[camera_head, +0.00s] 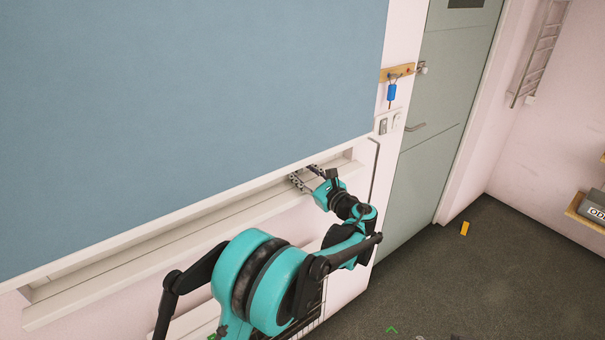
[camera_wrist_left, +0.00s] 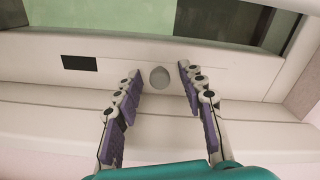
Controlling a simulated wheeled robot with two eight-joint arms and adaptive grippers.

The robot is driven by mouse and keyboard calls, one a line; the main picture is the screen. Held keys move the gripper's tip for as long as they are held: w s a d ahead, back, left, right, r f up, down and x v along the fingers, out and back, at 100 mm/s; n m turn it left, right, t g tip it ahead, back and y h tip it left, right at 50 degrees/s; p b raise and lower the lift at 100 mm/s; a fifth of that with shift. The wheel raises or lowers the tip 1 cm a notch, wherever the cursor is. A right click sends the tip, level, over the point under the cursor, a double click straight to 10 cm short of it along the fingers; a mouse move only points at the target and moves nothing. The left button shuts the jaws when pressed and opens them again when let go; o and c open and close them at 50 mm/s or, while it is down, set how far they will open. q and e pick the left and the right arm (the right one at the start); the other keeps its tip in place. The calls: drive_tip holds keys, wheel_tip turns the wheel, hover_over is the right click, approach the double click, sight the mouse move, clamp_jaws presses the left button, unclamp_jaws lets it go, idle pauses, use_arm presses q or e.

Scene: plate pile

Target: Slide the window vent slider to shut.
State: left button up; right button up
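The window vent slider shows in the left wrist view as a pale strip on the lower window frame, with a round grey knob (camera_wrist_left: 159,77) and a dark rectangular slot (camera_wrist_left: 79,63) to the knob's left. My left gripper (camera_wrist_left: 160,75) is open, its two fingers pointing at the frame. The knob lies between the fingertips in the picture, with a gap on both sides; I cannot tell how deep the fingers reach. In the head view my left gripper (camera_head: 303,175) is at the right end of the sill, below the blind; the knob is hidden there. My right gripper is not in view.
A large blue blind (camera_head: 190,110) covers the window above the white sill (camera_head: 150,265). A key rack (camera_head: 398,72) with a blue tag hangs on the wall right of it, beside a grey-green door (camera_head: 440,130). The dark floor at the right is mostly clear.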

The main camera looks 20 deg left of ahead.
use_arm(q)
clamp_jaws()
drive_tip(key=s+a, duration=0.1)
drive_tip(key=s, duration=0.1)
drive_tip(key=s+a, duration=0.2)
drive_tip(key=shift+s+a, duration=0.15)
drive_tip(key=shift+a, duration=0.05)
drive_tip(key=shift+o, duration=0.5)
unclamp_jaws()
drive_tip(key=shift+s+d, duration=0.1)
drive_tip(key=v, duration=1.1)
drive_tip(key=shift+s+d, duration=0.3)
drive_tip(key=shift+a, duration=0.1)
